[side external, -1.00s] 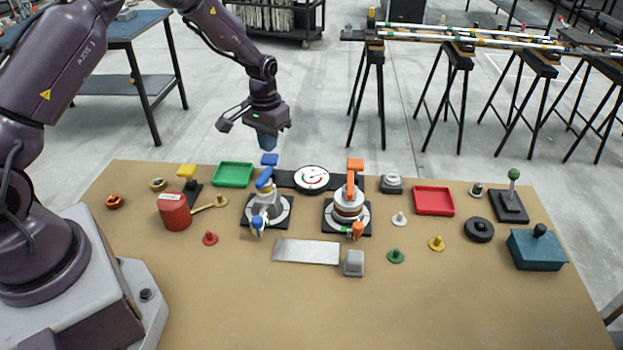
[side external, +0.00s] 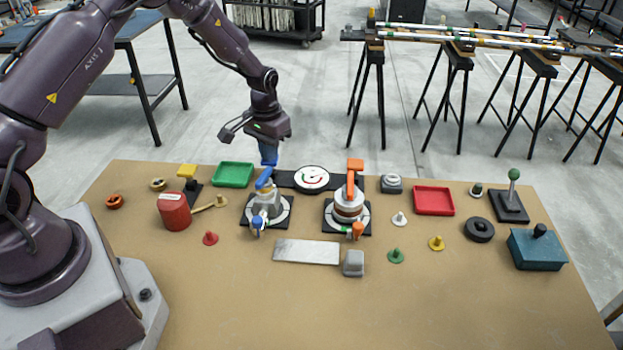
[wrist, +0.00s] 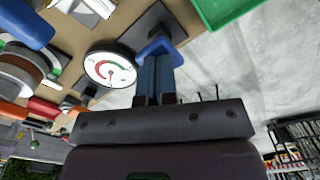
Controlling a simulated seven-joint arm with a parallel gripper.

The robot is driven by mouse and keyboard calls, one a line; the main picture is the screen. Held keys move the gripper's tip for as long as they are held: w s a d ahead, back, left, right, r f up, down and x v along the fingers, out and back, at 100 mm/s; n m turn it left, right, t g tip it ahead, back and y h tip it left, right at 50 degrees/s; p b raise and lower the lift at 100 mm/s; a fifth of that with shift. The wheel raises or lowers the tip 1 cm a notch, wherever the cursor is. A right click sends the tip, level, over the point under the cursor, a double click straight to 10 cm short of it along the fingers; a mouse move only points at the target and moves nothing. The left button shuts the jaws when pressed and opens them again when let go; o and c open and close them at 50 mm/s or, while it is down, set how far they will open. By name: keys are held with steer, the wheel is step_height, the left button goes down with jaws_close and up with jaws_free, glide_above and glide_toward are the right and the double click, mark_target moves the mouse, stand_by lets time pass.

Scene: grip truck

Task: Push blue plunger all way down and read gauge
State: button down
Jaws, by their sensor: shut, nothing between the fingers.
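The blue plunger (side external: 269,163) stands at the back edge of the table, left of the gauge. Its blue top also shows in the wrist view (wrist: 162,44), right at my fingertips. My gripper (side external: 268,154) is shut and empty, pointing down, with its blue fingers at the plunger top; they appear to touch it. The fingers (wrist: 157,62) hide part of the top in the wrist view. The round white gauge (side external: 312,179) has a green and a red arc; in the wrist view the gauge face (wrist: 109,70) shows a thin needle, its exact reading too small to tell.
A green tray (side external: 232,174) lies left, a red tray (side external: 433,201) right. A metal plate (side external: 306,251) lies in front. The front table is clear.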

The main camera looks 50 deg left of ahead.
steer(key=shift+f, duration=1.15)
steer(key=shift+r, duration=2.35)
steer(key=shift+r, duration=2.5)
